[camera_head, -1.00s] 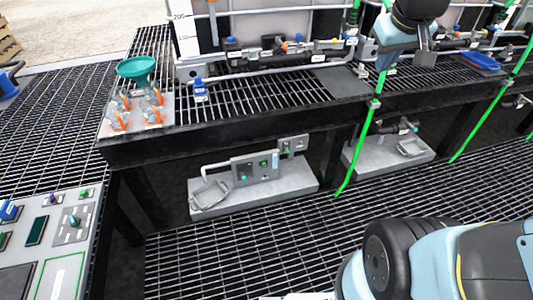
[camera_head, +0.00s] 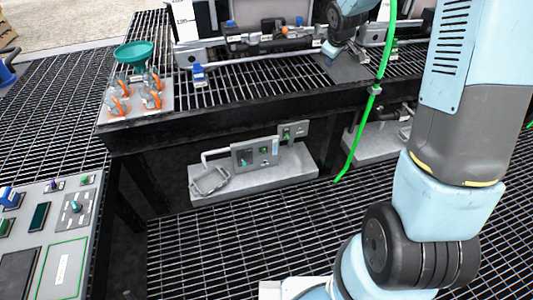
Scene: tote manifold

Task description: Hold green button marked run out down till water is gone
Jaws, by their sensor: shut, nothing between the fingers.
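A small control panel (camera_head: 256,153) stands on a grey ledge under the bench. It carries a small green button (camera_head: 264,150) and a turquoise knob; their markings are too small to read. A console (camera_head: 45,235) at the lower left also has a small green button (camera_head: 86,180), its label unreadable. My gripper (camera_head: 331,50) is shut and empty, small and dark in the picture, over the bench near a grey plate. It is well above and to the right of the panel, and touches neither button. No water level can be made out.
A green hose (camera_head: 364,120) hangs in front of the bench, right of the panel. A green funnel (camera_head: 134,54) and orange-handled valves stand at the bench's left. A grey tray (camera_head: 210,180) lies beside the panel. My arm covers much of the right side.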

